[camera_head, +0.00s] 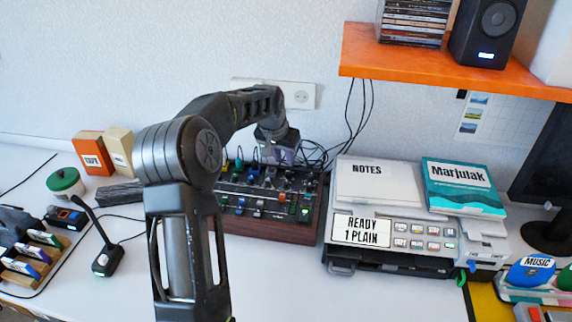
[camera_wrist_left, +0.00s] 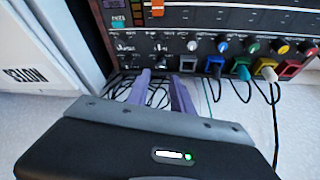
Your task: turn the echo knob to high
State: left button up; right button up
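The mixer (camera_head: 270,231) is a dark console with a wooden front, many small knobs and coloured sliders, on the white desk. I cannot read which knob is marked echo. In the left wrist view the mixer's panel (camera_wrist_left: 200,20) fills the top, with small dark knobs, a grey-capped knob (camera_wrist_left: 193,45) and several coloured knobs along its near edge. My left gripper (camera_head: 278,154) is over the mixer's far edge. In the wrist view its two purple-grey fingers (camera_wrist_left: 161,90) stand apart with nothing between them, close to that edge. The right gripper is not in view.
Cables (camera_wrist_left: 120,88) and coloured plugs (camera_wrist_left: 242,73) crowd the mixer's far edge. A printer (camera_head: 395,228) bearing a notes binder (camera_head: 375,185) and a teal book (camera_head: 462,187) stands right of the mixer. A desk microphone (camera_head: 103,250) stands left. An orange shelf (camera_head: 420,65) hangs above right.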

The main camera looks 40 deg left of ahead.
aim_at(289, 172)
pick_arm(q)
jog(key=shift+o, duration=0.3)
jog(key=shift+r, duration=0.15)
jog(key=shift+o, duration=0.7)
jog(key=shift+d+r, duration=0.15)
jog(key=shift+r, duration=0.1)
jog(key=shift+o, duration=0.3)
jog(key=d+p, duration=0.1)
jog(key=p, duration=0.1)
jog(key=r+p, duration=0.1)
jog(key=p, duration=0.1)
jog(key=d+p, duration=0.1)
jog(key=p, duration=0.1)
jog(key=shift+w+d+r+g+p, duration=0.25)
jog(key=shift+d+r+g+p, duration=0.05)
jog(key=shift+r+g, duration=0.1)
jog(key=f+n+y, duration=0.1)
jog(key=n, duration=0.1)
jog(key=a+f+n, duration=0.1)
jog(key=n, duration=0.2)
jog(key=shift+a+f+y+p, duration=0.2)
jog(key=shift+y+p, duration=0.1)
jog(key=shift+y, duration=0.1)
jog(key=p+x, duration=0.2)
jog(key=x, duration=0.5)
jog(key=shift+w+f, duration=0.15)
jog(key=shift+f, duration=0.25)
